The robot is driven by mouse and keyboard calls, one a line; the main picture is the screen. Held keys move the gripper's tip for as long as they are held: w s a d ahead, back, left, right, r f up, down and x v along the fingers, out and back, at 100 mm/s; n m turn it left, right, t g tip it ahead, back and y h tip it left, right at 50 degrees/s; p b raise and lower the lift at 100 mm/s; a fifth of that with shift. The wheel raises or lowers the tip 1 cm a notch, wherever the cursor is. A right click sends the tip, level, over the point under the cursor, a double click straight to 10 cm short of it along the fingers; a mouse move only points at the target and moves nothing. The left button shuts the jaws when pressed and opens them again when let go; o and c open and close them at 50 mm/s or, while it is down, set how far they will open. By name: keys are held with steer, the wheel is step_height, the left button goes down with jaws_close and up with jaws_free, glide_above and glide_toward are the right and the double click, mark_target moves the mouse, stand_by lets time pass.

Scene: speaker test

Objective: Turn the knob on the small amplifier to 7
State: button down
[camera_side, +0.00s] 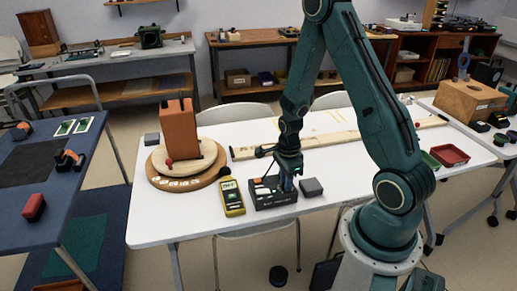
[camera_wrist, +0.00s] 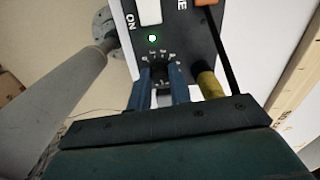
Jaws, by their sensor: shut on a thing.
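The small amplifier (camera_side: 272,199) is a dark box on the white table, with its top panel facing up. Its panel (camera_wrist: 185,38) fills the top of the wrist view, with a lit green light (camera_wrist: 153,38), a white switch and "ON" lettering. My gripper (camera_side: 288,186) points down at the amplifier's right part. In the wrist view the blue fingers of my gripper (camera_wrist: 160,78) stand on either side of the black knob (camera_wrist: 160,72), shut on it. Scale marks show around the knob, but its numbers and pointer are too small to read.
A yellow meter (camera_side: 232,198) lies left of the amplifier and a grey box (camera_side: 311,187) stands close at its right. A round wooden base (camera_side: 160,183) with an orange-brown block is further left. A long wooden frame lies behind.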

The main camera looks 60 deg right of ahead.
steer(key=c, duration=1.3)
jaws_free()
steer(key=shift+r, duration=0.2)
step_height(320, 180, up, 14)
steer(key=shift+f, duration=0.25)
steer(key=s+a+r+n+t, duration=0.2)
steer(key=a+r+n, duration=0.3)
steer(key=n, duration=0.3)
steer(key=s+a+r+n+t, duration=0.1)
steer(key=s+a+r+n, duration=0.4)
steer(key=r+n, duration=0.2)
steer(key=s+a+r+n+t, duration=0.2)
steer(key=s+a+r+n, duration=0.2)
steer(key=n, duration=0.6)
steer(key=shift+s+a+r+n+t, duration=0.15)
steer(key=shift+a+r+n, duration=0.1)
steer(key=shift+r, duration=0.2)
steer(key=shift+w+a+r+n+t, duration=0.1)
steer(key=shift+a+r+n+t, duration=0.1)
steer(key=shift+r, duration=0.25)
